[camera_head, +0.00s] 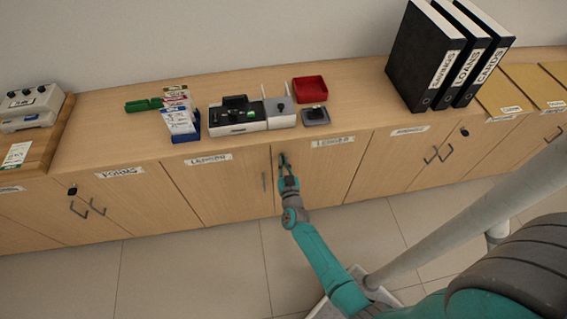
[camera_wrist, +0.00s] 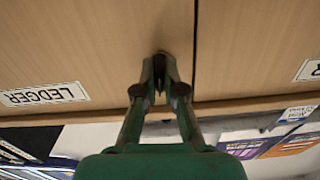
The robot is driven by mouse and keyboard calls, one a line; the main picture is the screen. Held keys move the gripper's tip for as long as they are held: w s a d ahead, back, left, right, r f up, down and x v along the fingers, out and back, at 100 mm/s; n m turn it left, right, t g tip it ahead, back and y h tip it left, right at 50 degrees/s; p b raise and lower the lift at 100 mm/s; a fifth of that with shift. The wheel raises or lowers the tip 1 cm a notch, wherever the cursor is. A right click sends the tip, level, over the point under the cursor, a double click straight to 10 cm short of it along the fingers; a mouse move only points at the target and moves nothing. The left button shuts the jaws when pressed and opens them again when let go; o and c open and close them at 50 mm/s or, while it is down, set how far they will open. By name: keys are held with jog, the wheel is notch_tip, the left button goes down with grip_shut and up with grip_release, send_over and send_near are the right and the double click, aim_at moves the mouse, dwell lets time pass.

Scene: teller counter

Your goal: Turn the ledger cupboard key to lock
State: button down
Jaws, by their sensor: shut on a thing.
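The ledger cupboard door (camera_head: 322,172) is pale wood and looks closed, with a white label at its top (camera_head: 333,142). In the wrist view the label reads LEDGER (camera_wrist: 44,94) and the door (camera_wrist: 90,50) fills the upper left. My gripper (camera_head: 284,160) is at the door's upper left corner, close to the seam with the neighbouring door. In the wrist view its fingertips (camera_wrist: 160,66) are shut on the key at the door face. The fingers hide nearly all of the key and lock, so I cannot tell the key's angle.
On the counter above stand a black-and-white device (camera_head: 238,116), a red tray (camera_head: 310,89), a card rack (camera_head: 180,118) and black binders (camera_head: 425,55). The floor (camera_head: 190,270) in front is clear on the left.

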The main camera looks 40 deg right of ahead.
jog(key=shift+f+n, duration=0.1)
jog(key=shift+n, duration=0.5)
jog(key=c, duration=1.3)
grip_release()
jog(key=v, duration=1.2)
jog(key=s+a+r+n+t+y, duration=0.1)
jog(key=s+a+r+y, duration=0.1)
jog(key=s+a+r, duration=0.3)
jog(key=s+a+r+n+y, duration=0.1)
jog(key=s+a+n+y, duration=0.15)
jog(key=s, duration=0.45)
jog(key=s+a+r+n+t+y, duration=0.1)
jog(key=s+a+r, duration=0.25)
jog(key=s, duration=0.25)
jog(key=s+a+r+y, duration=0.1)
jog(key=s+a+r, duration=0.1)
jog(key=s+r, duration=0.2)
jog(key=s+a+r+n+g+y, duration=0.1)
jog(key=s+a+r+y, duration=0.1)
jog(key=r, duration=0.3)
jog(key=s+a+r+n+g+y, duration=0.1)
jog(key=s+a+r, duration=0.1)
jog(key=s+r, duration=0.3)
jog(key=shift+s+r+y, duration=0.15)
jog(key=shift+s+y, duration=0.1)
jog(key=shift+s, duration=0.1)
